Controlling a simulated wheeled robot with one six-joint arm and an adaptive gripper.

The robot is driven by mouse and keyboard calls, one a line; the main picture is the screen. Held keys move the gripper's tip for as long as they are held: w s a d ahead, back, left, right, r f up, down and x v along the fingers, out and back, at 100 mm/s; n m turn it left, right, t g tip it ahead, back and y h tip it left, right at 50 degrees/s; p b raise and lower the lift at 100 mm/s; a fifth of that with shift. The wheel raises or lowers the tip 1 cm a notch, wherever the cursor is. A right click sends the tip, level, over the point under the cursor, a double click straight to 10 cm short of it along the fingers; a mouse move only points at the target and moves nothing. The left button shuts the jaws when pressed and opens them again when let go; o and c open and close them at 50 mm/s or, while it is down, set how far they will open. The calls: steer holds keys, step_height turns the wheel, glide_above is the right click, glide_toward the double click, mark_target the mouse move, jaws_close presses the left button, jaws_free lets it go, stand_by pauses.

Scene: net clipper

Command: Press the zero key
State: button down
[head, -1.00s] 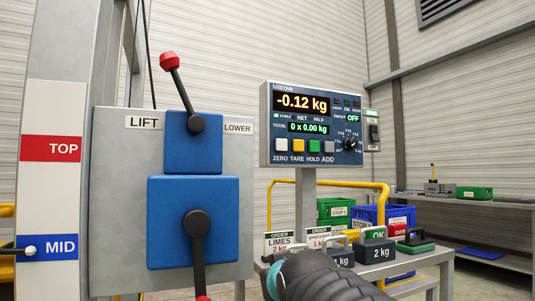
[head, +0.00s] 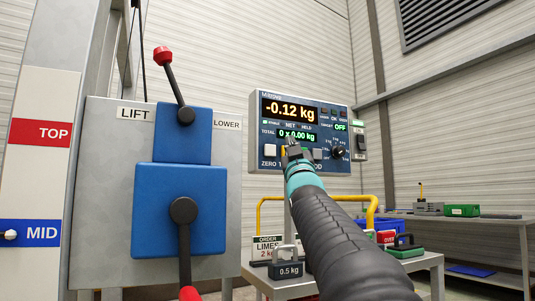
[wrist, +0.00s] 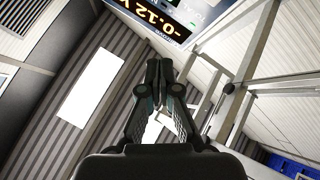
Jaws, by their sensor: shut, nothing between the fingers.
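The scale's console (head: 300,97) reads -0.12 kg on its upper display. The white zero key (head: 270,150) sits at the left of its lower key row, above the label ZERO. My gripper (head: 291,147) is in front of the console, just right of the zero key, and covers most of the yellow tare key and the hold key. Whether it touches the panel cannot be told. In the wrist view my gripper (wrist: 158,68) has its fingers together with nothing between them, and the console display (wrist: 165,18) shows tilted at the top; the zero key is not visible there.
A lever panel (head: 180,210) with blue boxes and red-tipped levers stands left of the console. A 0.5 kg weight (head: 287,268) and an order card (head: 266,248) are on the table below. A shelf (head: 480,225) is at the right.

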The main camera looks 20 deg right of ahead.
mark_target(276, 150)
steer(key=shift+w+a+p, duration=0.2)
steer(key=shift+w+p, duration=2.4)
steer(key=shift+w, duration=1.8)
steer(key=shift+w, duration=0.15)
steer(key=shift+w, duration=0.3)
steer(key=shift+w+p, duration=0.35)
steer(key=shift+w, duration=0.05)
steer(key=shift+s, duration=0.1)
steer(key=shift+s+b, duration=0.75)
steer(key=shift+s, duration=0.1)
